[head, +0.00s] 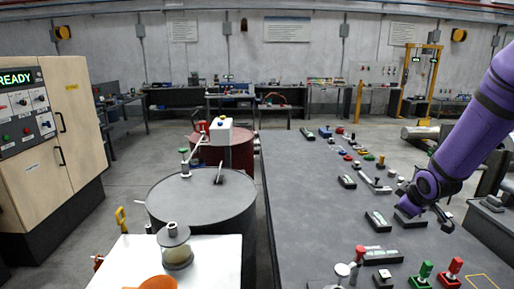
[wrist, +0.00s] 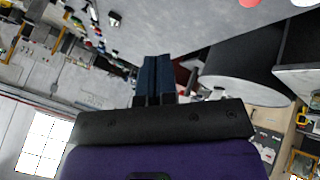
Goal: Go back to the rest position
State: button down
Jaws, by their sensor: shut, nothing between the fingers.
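My purple arm reaches in from the right side of the head view. My gripper (head: 441,217) is at its lower end, above the right part of the dark grey table (head: 310,205). In the wrist view my gripper (wrist: 157,76) shows as two dark blue fingers pressed together, with nothing between them. The wrist view is tilted, with the table top above and the barrels at the right. Whether the gripper touches anything on the table is not clear in the head view.
Two barrels stand left of the table: a grey-topped one (head: 200,195) and a red one (head: 237,150) behind. A white table (head: 215,262) is at front left, and a beige READY cabinet (head: 65,140) at far left. Green (head: 421,273) and red (head: 452,268) handled parts stand at the table's front.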

jog(key=s+a+r+m+g, duration=0.1)
jog(key=s+a+r+m, duration=0.15)
jog(key=s+r, duration=0.5)
jog(key=s+a+r+m, duration=0.2)
jog(key=s+a+r, duration=0.2)
jog(key=s+r, duration=0.4)
jog(key=s+a+r+m, duration=0.1)
jog(key=s+a+r, duration=0.2)
jog(key=s, duration=0.5)
jog(key=s+a+r+m+g+y, duration=0.1)
jog(key=s+a+r+m, duration=0.1)
jog(key=s, duration=0.6)
jog(key=shift+a+r, duration=0.6)
jog(key=shift+m, duration=0.25)
